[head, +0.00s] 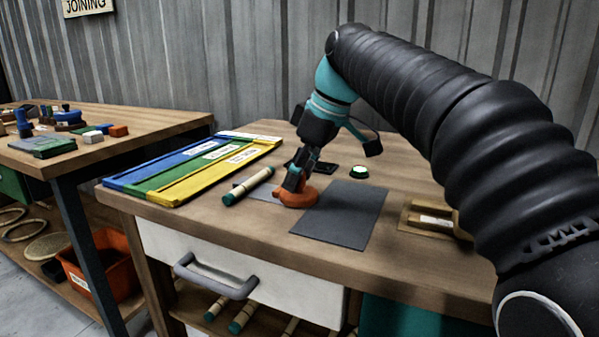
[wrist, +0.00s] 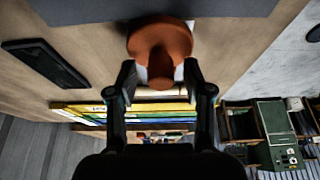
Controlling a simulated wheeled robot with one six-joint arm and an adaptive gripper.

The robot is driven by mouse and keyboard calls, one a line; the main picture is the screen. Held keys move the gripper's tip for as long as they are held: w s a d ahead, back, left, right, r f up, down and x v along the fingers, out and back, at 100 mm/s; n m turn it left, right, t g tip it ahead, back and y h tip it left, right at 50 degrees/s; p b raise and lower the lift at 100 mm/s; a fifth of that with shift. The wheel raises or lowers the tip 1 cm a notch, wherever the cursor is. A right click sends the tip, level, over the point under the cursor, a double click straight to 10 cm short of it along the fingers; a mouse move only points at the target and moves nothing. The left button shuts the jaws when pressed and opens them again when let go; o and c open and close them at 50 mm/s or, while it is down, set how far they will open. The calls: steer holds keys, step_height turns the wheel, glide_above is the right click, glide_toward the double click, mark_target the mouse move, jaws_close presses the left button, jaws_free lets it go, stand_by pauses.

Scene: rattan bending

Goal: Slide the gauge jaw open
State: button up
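An orange rounded piece (head: 298,196) stands on the workbench (head: 225,215), by the left edge of a dark grey mat (head: 340,213). My gripper (head: 291,182) is low over it, pointing down. In the wrist view the piece (wrist: 160,42) has a broad rounded part and a narrower end. My fingers (wrist: 160,78) are spread to either side of that end, with gaps visible; contact with the broad part cannot be told. A wooden fixture (head: 412,220) holding a pale piece sits at the right, partly behind my arm. I cannot tell for certain which part is the gauge jaw.
A cream rod with dark green ends (head: 248,186) lies left of my gripper. Blue, green and yellow labelled boards (head: 200,165) lie farther left. A white drawer (head: 245,275) is below.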

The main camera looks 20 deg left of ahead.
steer(key=shift+a, duration=0.1)
steer(key=v, duration=1.2)
